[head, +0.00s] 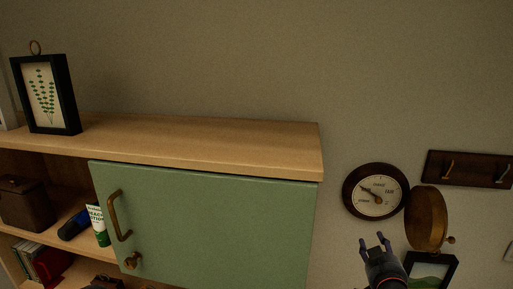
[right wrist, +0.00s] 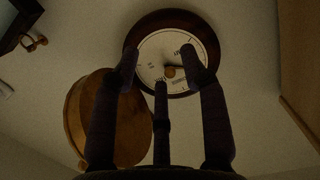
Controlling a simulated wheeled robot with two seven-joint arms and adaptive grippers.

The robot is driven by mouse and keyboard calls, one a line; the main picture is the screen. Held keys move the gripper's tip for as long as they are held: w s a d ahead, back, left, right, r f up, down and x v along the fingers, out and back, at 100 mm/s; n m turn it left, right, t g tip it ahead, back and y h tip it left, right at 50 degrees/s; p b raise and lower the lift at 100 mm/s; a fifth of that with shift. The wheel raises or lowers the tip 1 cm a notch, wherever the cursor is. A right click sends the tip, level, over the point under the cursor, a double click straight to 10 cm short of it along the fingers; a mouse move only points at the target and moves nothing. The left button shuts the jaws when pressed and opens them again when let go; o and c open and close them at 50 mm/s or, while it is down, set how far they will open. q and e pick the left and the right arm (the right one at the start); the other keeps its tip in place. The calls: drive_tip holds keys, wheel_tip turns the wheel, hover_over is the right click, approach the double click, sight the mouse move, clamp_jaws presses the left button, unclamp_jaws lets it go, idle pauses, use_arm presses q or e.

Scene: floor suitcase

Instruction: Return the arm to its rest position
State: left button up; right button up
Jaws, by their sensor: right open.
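My right gripper (head: 373,240) is open and empty, with its fingers pointing up, in front of the wall just below the round dial (head: 376,192). In the right wrist view its spread fingers (right wrist: 160,64) stand in front of the dial (right wrist: 158,48), with nothing between them. The dial has a dark wooden rim, a pale face and a brass centre. A round wooden cover (head: 426,219) stands swung out on the dial's right; it also shows in the right wrist view (right wrist: 135,128). Contact between fingers and dial cannot be told. My left gripper is not in view.
A cabinet with a shut green door (head: 215,220) and wooden top (head: 200,145) stands to the left. A framed leaf picture (head: 45,94) stands on it. A hook rack (head: 468,169) and another framed picture (head: 432,268) hang at the right. The wall above is bare.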

drive_tip(key=s+a+f+g+y, duration=0.1)
drive_tip(key=a+f+g+y, duration=0.15)
drive_tip(key=f, duration=0.85)
drive_tip(key=s+a+f+g+y, duration=0.1)
drive_tip(key=a+f+g, duration=0.25)
drive_tip(key=f, duration=0.65)
drive_tip(key=s+a+f+g+y, duration=0.15)
drive_tip(key=a+f, duration=0.25)
drive_tip(key=f, duration=0.7)
drive_tip(key=s+a+f+g+y, duration=0.1)
drive_tip(key=s+a+f+g, duration=0.25)
drive_tip(key=s+f, duration=0.4)
drive_tip(key=s+a+f+m+g+y, duration=0.1)
drive_tip(key=s+a+f+g, duration=0.1)
drive_tip(key=s+a+f, duration=0.35)
drive_tip(key=s+a+f+g+y, duration=0.1)
drive_tip(key=s+a+f+g, duration=0.2)
drive_tip(key=s+f, duration=0.6)
wheel_tip(320, 180, down, 24)
drive_tip(key=w+a+n+b, duration=0.1)
drive_tip(key=b, duration=2.6)
drive_tip(key=shift+a+f+b, duration=0.25)
drive_tip(key=shift+b, duration=0.1)
drive_tip(key=shift+w, duration=0.1)
